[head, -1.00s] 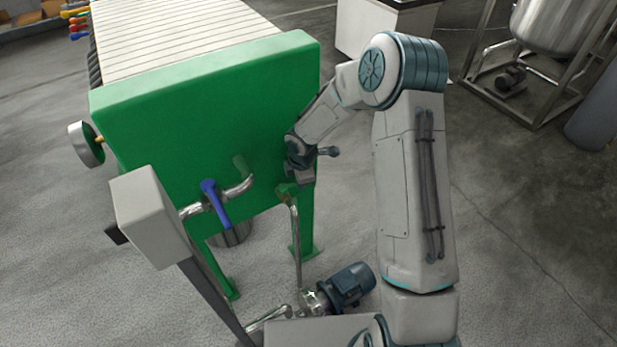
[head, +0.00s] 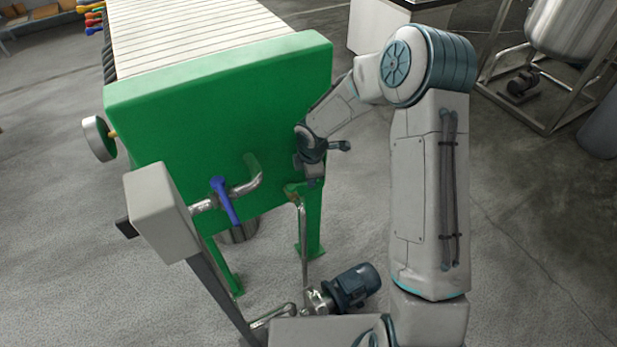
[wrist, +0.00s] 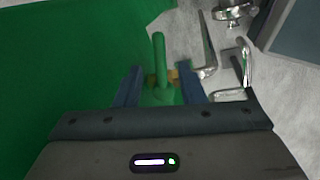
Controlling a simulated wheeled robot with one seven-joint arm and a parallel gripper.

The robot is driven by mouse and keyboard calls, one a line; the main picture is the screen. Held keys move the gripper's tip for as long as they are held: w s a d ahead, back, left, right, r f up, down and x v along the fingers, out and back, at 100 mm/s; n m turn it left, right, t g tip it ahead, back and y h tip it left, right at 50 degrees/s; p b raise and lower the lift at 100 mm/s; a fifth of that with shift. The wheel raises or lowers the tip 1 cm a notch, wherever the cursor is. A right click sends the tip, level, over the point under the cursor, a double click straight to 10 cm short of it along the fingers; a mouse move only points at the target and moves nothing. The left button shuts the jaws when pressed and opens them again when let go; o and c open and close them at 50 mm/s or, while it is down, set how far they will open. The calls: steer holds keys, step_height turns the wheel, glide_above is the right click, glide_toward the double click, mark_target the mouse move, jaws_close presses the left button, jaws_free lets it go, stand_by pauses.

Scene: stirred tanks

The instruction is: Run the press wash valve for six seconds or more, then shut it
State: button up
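A valve with a green lever (wrist: 159,58) on a brass body (wrist: 174,76) is in the wrist view, in front of the green press. My gripper (wrist: 160,84) is open, with one finger on each side of the lever and a visible gap to both. In the head view my gripper (head: 311,178) is at the right side of the green press end plate (head: 215,115), just above the valve fitting (head: 293,190) on a thin steel pipe. My wrist hides the lever there. Another valve with a blue lever (head: 225,200) is on a wider pipe to the left. No label is readable.
A grey box on a post (head: 160,212) stands at front left. A pump with a blue motor (head: 352,285) is on the floor below. A round handwheel (head: 98,138) is at the press's left side. A steel tank (head: 573,28) is at upper right.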

step_height(320, 180, up, 11)
steer(key=s+p, duration=0.1)
steer(key=s, duration=0.1)
steer(key=shift+d, duration=0.25)
steer(key=shift+f, duration=0.15)
